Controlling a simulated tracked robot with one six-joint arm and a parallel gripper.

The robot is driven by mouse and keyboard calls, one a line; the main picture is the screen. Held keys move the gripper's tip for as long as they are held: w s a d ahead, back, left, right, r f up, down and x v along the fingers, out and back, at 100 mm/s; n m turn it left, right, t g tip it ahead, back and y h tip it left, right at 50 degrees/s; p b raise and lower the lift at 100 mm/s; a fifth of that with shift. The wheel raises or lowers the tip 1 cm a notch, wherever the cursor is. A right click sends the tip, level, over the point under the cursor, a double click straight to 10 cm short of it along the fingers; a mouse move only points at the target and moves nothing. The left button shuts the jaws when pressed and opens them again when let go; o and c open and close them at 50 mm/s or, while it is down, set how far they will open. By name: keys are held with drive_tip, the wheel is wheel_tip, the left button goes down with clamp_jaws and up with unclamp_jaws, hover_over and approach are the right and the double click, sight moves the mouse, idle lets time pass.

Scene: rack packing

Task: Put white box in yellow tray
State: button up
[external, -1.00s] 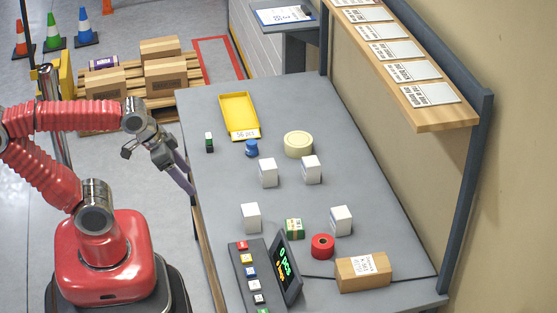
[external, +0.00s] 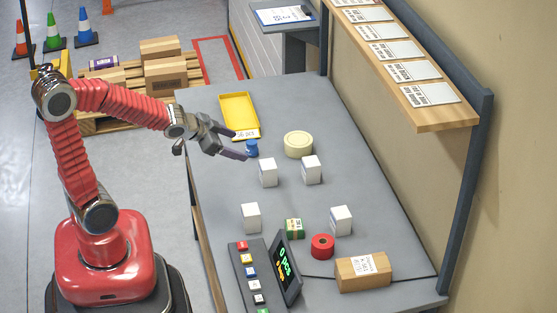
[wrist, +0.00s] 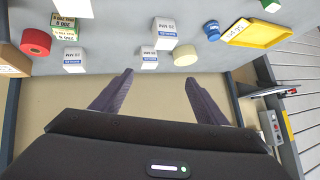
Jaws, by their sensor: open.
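Several white boxes stand on the grey table. Two are mid-table, a left one (external: 268,173) and a right one (external: 311,170); two are nearer the front, a left one (external: 251,218) and a right one (external: 341,221). The yellow tray (external: 236,108) lies at the far left of the table with a white label at its near end; no box shows in it. My gripper (external: 240,145) is open and empty above the table's left side, by the blue object and the tray's near end. In the wrist view its fingers (wrist: 157,92) are apart, with white boxes (wrist: 164,33) beyond them.
A blue object (external: 252,148), a cream tape roll (external: 298,144), a red roll (external: 322,246) and a green-white box (external: 294,228) are on the table. A cardboard box (external: 363,272) and a button panel with display (external: 286,268) are at the front. A shelf (external: 447,117) overhangs the right side.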

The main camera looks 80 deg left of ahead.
drive_tip(key=w+a+f+t, duration=0.2)
drive_tip(key=w+a+f, duration=0.2)
drive_tip(key=a+f, duration=0.2)
drive_tip(key=t+h, duration=0.3)
drive_tip(key=h, duration=0.1)
approach(263, 165)
drive_tip(key=w, duration=0.2)
drive_tip(key=shift+s+d+f+m, duration=0.1)
drive_tip(key=shift+f+m, duration=0.05)
drive_tip(key=shift+m, duration=0.25)
drive_tip(key=shift+x, duration=4.3)
drive_tip(key=shift+f, duration=0.2)
drive_tip(key=shift+x, duration=2.6)
drive_tip(key=shift+a, duration=0.2)
drive_tip(key=shift+s, duration=0.1)
drive_tip(key=shift+c, duration=0.2)
